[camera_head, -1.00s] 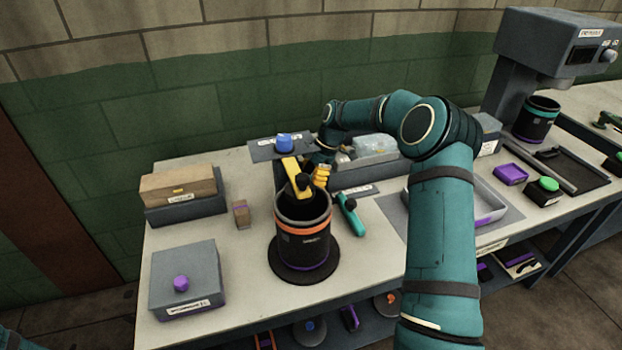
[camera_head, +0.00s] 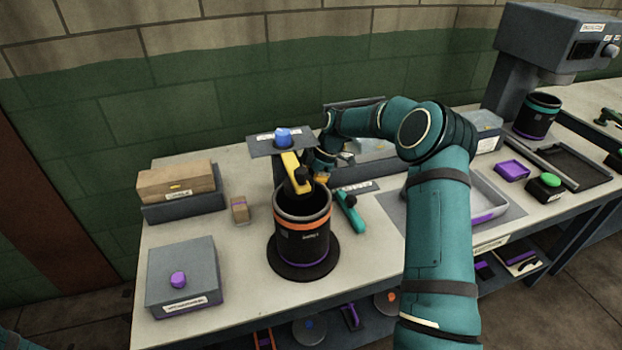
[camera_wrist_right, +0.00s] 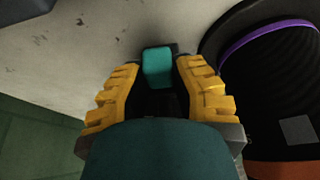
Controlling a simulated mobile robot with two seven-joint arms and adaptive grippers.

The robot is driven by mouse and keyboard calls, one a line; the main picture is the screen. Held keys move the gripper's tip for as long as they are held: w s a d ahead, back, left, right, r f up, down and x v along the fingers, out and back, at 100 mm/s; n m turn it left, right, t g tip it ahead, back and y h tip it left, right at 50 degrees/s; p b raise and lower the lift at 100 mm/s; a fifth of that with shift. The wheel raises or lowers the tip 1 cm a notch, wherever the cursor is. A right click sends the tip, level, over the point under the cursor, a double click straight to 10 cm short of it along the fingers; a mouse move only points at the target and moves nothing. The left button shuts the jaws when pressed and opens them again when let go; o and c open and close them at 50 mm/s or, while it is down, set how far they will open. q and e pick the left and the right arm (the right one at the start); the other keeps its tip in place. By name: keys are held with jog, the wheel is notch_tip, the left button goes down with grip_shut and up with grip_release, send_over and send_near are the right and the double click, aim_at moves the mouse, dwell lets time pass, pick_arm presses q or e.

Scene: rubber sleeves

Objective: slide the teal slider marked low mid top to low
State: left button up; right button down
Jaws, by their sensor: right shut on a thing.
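A teal block (camera_wrist_right: 158,67), which looks like the slider, sits between the fingertips in the right wrist view. My right gripper (camera_wrist_right: 158,85) is shut on it, with one yellow finger on each side. My left gripper is out of view.
A teal-handled tool (camera_head: 350,212) lies to the right. Boxes (camera_head: 183,278) stand at the left.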

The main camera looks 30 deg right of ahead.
jog(key=shift+a+f, duration=0.15)
jog(key=shift+f, duration=0.25)
jog(key=shift+r, duration=0.1)
jog(key=c, duration=0.7)
grip_release()
jog(key=shift+c, duration=0.2)
jog(key=v, duration=1.2)
